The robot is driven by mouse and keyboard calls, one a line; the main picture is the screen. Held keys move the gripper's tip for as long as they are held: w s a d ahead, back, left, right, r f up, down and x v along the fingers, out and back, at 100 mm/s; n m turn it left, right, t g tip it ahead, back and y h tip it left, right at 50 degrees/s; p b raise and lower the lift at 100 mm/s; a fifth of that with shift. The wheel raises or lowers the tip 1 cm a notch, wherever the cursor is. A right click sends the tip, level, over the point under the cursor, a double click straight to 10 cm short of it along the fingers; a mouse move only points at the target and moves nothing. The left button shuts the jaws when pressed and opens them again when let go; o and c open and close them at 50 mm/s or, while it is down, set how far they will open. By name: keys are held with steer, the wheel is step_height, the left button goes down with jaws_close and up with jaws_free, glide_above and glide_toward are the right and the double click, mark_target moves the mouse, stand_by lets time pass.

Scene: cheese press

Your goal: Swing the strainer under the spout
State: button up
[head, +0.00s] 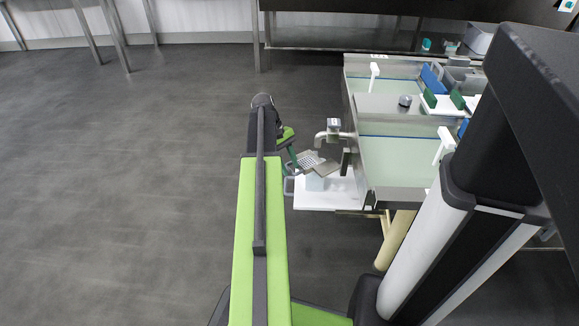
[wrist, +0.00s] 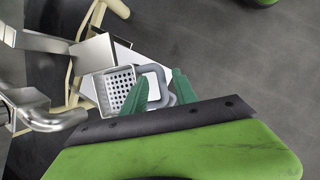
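The strainer is a small square metal pan with a perforated face (wrist: 119,88); in the head view it (head: 308,159) sits low, just right of my gripper. A bent metal spout pipe (head: 335,130) stands to its upper right at the vat's left end. In the wrist view, a curved shiny pipe (wrist: 45,121) lies left of the strainer. My gripper (wrist: 161,77) has its two green fingers apart, with a grey loop handle (wrist: 163,72) showing between and beyond them. Contact with the handle cannot be told. The gripper's fingers (head: 291,157) are small in the head view.
The steel vat (head: 395,160) holds pale green liquid. A white shelf or tray (head: 325,198) lies below the strainer. A flat metal plate (wrist: 92,53) is beside the strainer. Blue and green items stand at the vat's far right. The floor at left is clear.

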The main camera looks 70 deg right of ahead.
steer(key=p+v, duration=1.5)
steer(key=v, duration=0.2)
steer(key=shift+w, duration=0.1)
steer(key=shift+c, duration=0.4)
